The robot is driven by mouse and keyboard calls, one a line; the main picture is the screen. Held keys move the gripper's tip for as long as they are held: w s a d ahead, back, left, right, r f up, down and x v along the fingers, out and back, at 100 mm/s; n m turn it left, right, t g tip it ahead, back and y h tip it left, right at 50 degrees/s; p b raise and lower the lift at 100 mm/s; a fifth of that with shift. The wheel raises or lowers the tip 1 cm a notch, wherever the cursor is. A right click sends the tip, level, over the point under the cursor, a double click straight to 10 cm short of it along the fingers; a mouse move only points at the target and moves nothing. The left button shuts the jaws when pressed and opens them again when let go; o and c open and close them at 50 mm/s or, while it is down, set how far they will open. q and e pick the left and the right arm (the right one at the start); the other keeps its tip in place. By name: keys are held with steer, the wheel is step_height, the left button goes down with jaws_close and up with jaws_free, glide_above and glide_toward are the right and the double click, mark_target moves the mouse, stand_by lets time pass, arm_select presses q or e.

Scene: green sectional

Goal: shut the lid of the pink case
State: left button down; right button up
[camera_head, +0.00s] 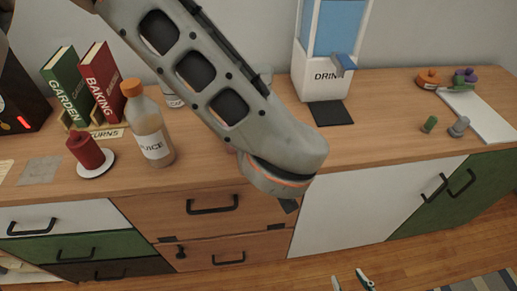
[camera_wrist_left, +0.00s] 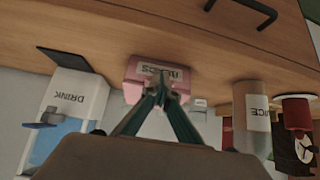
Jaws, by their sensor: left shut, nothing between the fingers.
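The pink case (camera_wrist_left: 134,88) sits on the wooden counter in the left wrist view, which shows the scene upside down. A pale label with dark letters is on its front. Whether its lid is up or down I cannot tell. My left gripper (camera_wrist_left: 163,76) is shut and empty, its tips overlapping the case in that view; contact is unclear. In the head view my left arm covers nearly all of the case and hides the left fingertips. My right gripper (camera_head: 351,281) is open and empty at the bottom edge, low in front of the cabinets.
On the counter, a juice bottle (camera_head: 152,136), a red cylinder (camera_head: 86,150) and books (camera_head: 102,80) stand left of my arm. A drink dispenser (camera_head: 325,80) stands behind it. Drawer handles (camera_head: 212,205) stick out below.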

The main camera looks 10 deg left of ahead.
arm_select(q)
steer(key=shift+w+a+f, duration=0.15)
steer(key=shift+w+f, duration=0.05)
steer(key=shift+f, duration=0.2)
steer(key=shift+w+a+f, duration=0.1)
steer(key=shift+w+f, duration=0.1)
steer(key=shift+f, duration=0.2)
steer(key=v, duration=1.2)
steer(key=shift+r, duration=0.25)
